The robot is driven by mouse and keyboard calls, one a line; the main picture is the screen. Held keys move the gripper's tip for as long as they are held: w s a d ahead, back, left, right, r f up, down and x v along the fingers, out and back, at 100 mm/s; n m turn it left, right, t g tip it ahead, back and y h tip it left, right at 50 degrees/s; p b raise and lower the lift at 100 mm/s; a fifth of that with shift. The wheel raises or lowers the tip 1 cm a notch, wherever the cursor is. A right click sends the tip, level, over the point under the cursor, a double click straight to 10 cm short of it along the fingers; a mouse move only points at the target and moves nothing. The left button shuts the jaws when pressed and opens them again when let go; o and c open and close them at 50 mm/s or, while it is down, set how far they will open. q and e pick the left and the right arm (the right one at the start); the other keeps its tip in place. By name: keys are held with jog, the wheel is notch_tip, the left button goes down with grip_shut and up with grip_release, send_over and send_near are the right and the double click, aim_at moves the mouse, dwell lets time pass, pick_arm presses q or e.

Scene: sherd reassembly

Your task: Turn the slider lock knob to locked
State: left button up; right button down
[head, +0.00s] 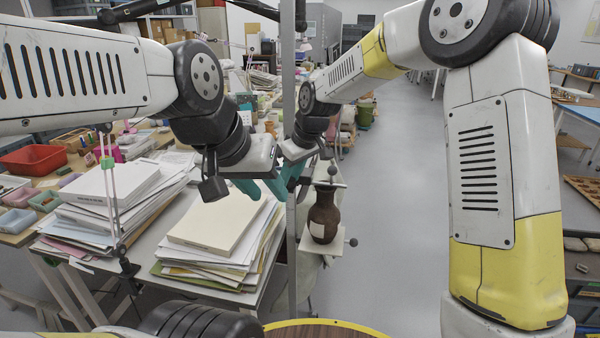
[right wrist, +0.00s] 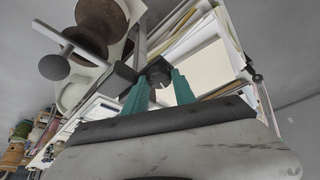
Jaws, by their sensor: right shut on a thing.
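The slider lock knob (right wrist: 158,71) is a dark round knob beside the grey upright rail (right wrist: 140,42) in the right wrist view. My right gripper (right wrist: 159,80) has its teal fingers shut on the knob, one on each side. I cannot read from its face whether the knob is locked. In the head view my right gripper (head: 284,181) is at the rail (head: 291,80), and the knob is hidden by the grippers. My left gripper (head: 248,187) is close beside it on the left, fingers down; its opening is unclear.
Paper stacks (head: 225,222) fill the table left of the rail. A red tray (head: 33,160) is further left.

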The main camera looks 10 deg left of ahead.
jog(key=m, duration=0.2)
jog(key=m+t+h, duration=0.1)
jog(key=m, duration=0.2)
jog(key=m+h, duration=0.1)
jog(key=m, duration=0.1)
jog(key=shift+s+a+t, duration=0.15)
jog(key=shift+a+t, duration=0.1)
jog(key=shift+t, duration=0.15)
jog(key=m+h, duration=0.1)
jog(key=m, duration=0.3)
jog(key=shift+h, duration=0.3)
jog(key=shift+a+m+h, duration=0.1)
jog(key=shift+m+h, duration=0.6)
jog(key=shift+m, duration=1)
jog(key=c, duration=1.3)
grip_release()
jog(key=shift+r, duration=0.1)
jog(key=v, duration=0.7)
jog(key=shift+s+r, duration=0.2)
jog(key=shift+r, duration=0.1)
